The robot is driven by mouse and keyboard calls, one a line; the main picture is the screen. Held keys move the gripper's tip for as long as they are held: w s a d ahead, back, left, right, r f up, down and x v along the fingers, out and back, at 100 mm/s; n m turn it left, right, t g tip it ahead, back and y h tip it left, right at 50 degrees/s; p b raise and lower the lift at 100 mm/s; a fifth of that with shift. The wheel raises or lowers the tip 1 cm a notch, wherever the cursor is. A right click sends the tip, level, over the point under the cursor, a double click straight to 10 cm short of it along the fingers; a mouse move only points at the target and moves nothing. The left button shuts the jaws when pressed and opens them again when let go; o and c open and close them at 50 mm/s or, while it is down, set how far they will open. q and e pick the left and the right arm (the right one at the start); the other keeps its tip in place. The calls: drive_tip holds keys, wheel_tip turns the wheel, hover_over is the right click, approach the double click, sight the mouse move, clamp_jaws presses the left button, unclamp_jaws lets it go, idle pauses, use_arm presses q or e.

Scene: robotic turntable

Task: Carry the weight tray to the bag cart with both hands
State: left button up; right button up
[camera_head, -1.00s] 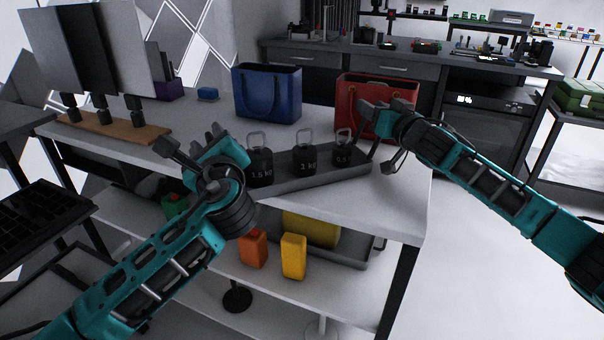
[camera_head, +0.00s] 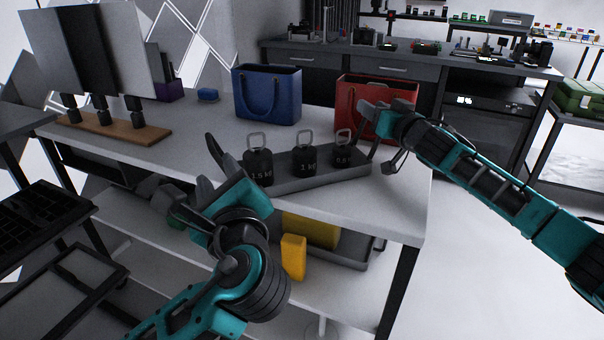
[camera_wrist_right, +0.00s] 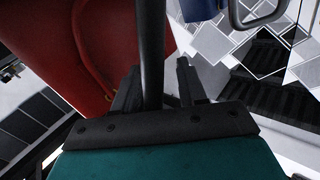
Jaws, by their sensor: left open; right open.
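The weight tray (camera_head: 318,178) is a long grey tray on the white tabletop, holding black weights marked 1.5 kg (camera_head: 258,168), 1 kg (camera_head: 305,161) and 0.5 (camera_head: 343,155). My left gripper (camera_head: 200,178) is open just left of the tray's left end, with no visible contact. My right gripper (camera_head: 368,130) is open at the tray's right end, in front of the red bag. In the right wrist view, a dark bar (camera_wrist_right: 151,45) runs between the fingers; I cannot tell what it is or whether they touch it. I cannot tell which piece is the bag cart.
A blue bag (camera_head: 267,94) and a red bag (camera_head: 350,98) stand behind the tray. A wooden board with panels (camera_head: 112,137) is at left. The lower shelf holds a yellow container (camera_head: 293,257). Open floor (camera_head: 480,250) lies right of the table. A dark rack (camera_head: 45,215) stands at left.

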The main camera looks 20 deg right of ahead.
drive_tip(key=shift+s, duration=0.35)
drive_tip(key=s+d, duration=0.1)
drive_tip(key=s, duration=1)
drive_tip(key=shift+s, duration=0.1)
